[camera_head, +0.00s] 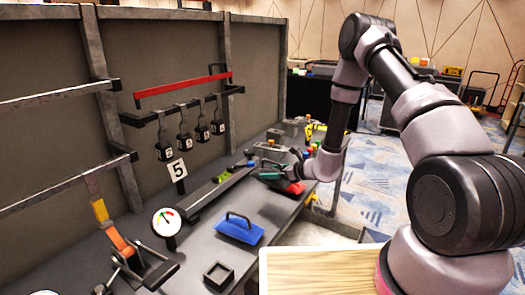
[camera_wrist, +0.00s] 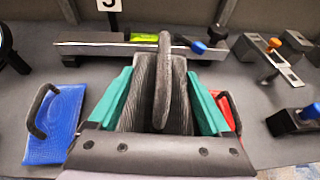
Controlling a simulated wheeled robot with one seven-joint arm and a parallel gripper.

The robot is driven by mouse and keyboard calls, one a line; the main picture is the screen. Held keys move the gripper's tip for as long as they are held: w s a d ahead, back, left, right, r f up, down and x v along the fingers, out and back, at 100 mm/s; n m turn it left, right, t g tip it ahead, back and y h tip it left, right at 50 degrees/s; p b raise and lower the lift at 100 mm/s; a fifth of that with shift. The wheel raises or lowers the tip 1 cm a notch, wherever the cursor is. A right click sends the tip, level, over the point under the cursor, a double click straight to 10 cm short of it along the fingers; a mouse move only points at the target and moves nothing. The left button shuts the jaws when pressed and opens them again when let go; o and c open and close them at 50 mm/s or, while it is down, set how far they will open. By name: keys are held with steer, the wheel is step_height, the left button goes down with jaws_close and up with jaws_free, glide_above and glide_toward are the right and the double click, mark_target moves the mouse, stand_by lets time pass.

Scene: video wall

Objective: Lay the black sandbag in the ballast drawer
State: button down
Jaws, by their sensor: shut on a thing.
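The black sandbag (camera_wrist: 125,115), ribbed with a dark loop handle, fills the middle of the wrist view. My gripper (camera_wrist: 160,105) has its teal fingers shut on the bag's two sides. In the head view my gripper (camera_head: 272,175) is low over the far part of the grey bench; the bag is mostly hidden there. I cannot tell whether the bag touches the bench. What looks like the open ballast drawer (camera_head: 325,231), pale inside, juts from the bench's right front edge, nearer than the gripper.
A blue sandbag (camera_head: 240,228) lies on the bench, left in the wrist view (camera_wrist: 55,125). A red one (camera_head: 295,188) is right beside the gripper. A long bar with a green level (camera_wrist: 145,38) lies behind. Clamps (camera_wrist: 295,120) stand right. A small black square holder (camera_head: 218,274) sits nearer.

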steer(key=w+d+r+m+t+h, duration=0.2)
steer(key=d+r+m+t+h, duration=0.2)
steer(key=d+r, duration=1.9)
steer(key=m+h, duration=0.2)
steer(key=m, duration=0.1)
steer(key=shift+d+r+t+h, duration=0.2)
steer(key=shift+d+t+h, duration=0.1)
steer(key=shift+t, duration=0.1)
